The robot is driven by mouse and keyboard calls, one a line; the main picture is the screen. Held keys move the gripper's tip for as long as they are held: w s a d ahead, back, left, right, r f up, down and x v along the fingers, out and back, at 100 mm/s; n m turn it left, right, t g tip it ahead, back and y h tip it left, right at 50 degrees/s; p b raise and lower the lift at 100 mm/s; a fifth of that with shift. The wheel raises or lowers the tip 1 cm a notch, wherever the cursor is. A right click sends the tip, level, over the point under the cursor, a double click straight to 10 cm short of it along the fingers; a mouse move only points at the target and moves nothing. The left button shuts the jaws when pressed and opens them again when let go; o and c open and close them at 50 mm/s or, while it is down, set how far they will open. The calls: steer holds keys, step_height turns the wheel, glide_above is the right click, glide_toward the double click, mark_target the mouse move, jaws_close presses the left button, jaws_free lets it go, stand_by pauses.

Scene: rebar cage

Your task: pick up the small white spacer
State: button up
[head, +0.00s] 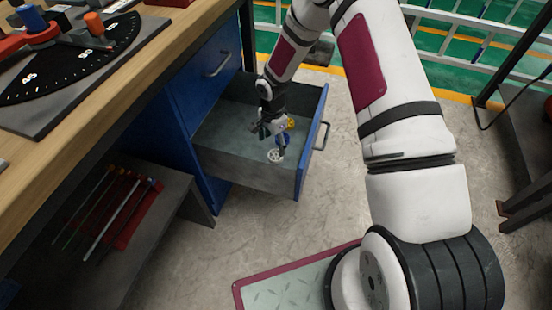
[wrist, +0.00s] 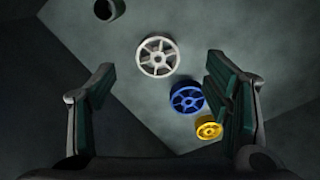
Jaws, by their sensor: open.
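The white spacer (wrist: 157,57), a spoked wheel-shaped ring, lies flat on the drawer floor. In the head view it shows at the near part of the open drawer (head: 274,156). My gripper (wrist: 160,72) is open and empty above the drawer floor, its two dark green finger pads wide apart. In the wrist view the white spacer appears in the gap between the fingertips, towards their far end. In the head view my gripper (head: 265,131) is inside the drawer, beyond the white spacer. The height of the fingertips above the spacer cannot be told.
A blue spoked ring (wrist: 187,98) and a smaller yellow one (wrist: 209,128) lie beside the white spacer, close to the right finger. The grey drawer (head: 240,160) has walls around my gripper; a workbench (head: 160,65) rises at left.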

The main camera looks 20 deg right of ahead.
mark_target(275, 155)
steer(key=f+b, duration=0.1)
steer(key=f, duration=0.3)
steer(key=f+b, duration=0.1)
steer(key=f, duration=0.1)
steer(key=shift+d+f+b, duration=0.2)
steer(key=shift+d+b, duration=0.1)
steer(key=shift+d, duration=0.05)
steer(key=c, duration=1)
